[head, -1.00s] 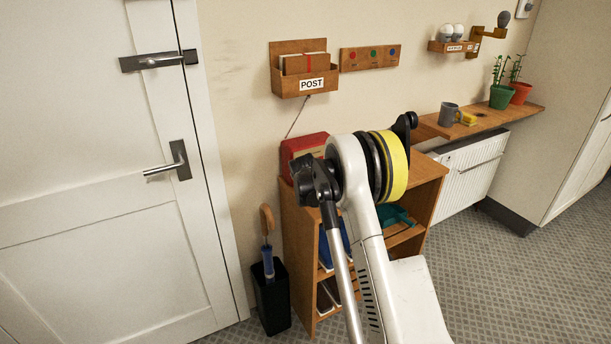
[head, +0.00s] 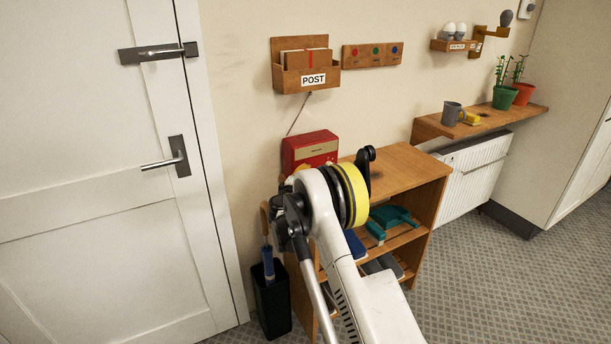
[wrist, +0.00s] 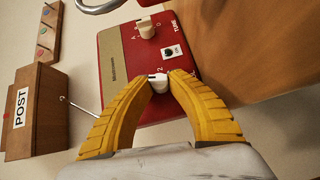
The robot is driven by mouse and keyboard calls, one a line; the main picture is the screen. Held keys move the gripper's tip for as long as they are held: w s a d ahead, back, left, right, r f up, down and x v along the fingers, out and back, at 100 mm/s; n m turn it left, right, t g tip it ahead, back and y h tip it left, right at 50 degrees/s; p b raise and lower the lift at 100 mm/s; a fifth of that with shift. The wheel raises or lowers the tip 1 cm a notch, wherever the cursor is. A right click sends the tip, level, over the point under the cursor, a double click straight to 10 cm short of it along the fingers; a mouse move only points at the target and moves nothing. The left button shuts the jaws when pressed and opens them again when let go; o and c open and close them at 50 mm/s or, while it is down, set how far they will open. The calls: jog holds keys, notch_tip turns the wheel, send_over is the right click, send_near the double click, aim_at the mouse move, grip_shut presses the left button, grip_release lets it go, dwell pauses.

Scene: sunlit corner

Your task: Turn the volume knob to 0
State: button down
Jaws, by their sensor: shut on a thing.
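The red radio (head: 309,151) stands on top of the wooden shelf unit against the wall, partly hidden behind my arm in the head view. In the wrist view its red front (wrist: 118,50) appears turned sideways, with a gold panel. My gripper (wrist: 160,79) has its yellow fingers shut on a white knob (wrist: 158,84) with a dark mark. A "2" shows beside this knob; its name is mostly hidden by a finger, so its setting cannot be read.
A small black switch (wrist: 174,52) sits between the knobs. The wooden post box (head: 306,72) hangs above the radio. The shelf unit's top (head: 400,168) is clear to the right of the radio. A black bin (head: 270,300) stands left of the shelf unit.

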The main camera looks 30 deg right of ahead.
jog(key=shift+n+t+h, duration=0.3)
jog(key=shift+n+t, duration=0.1)
jog(key=shift+n, duration=0.1)
dwell(0.3)
jog(key=c, duration=1.2)
grip_release()
jog(key=shift+c, duration=0.2)
jog(key=v, duration=1.2)
jog(key=shift+f, duration=0.15)
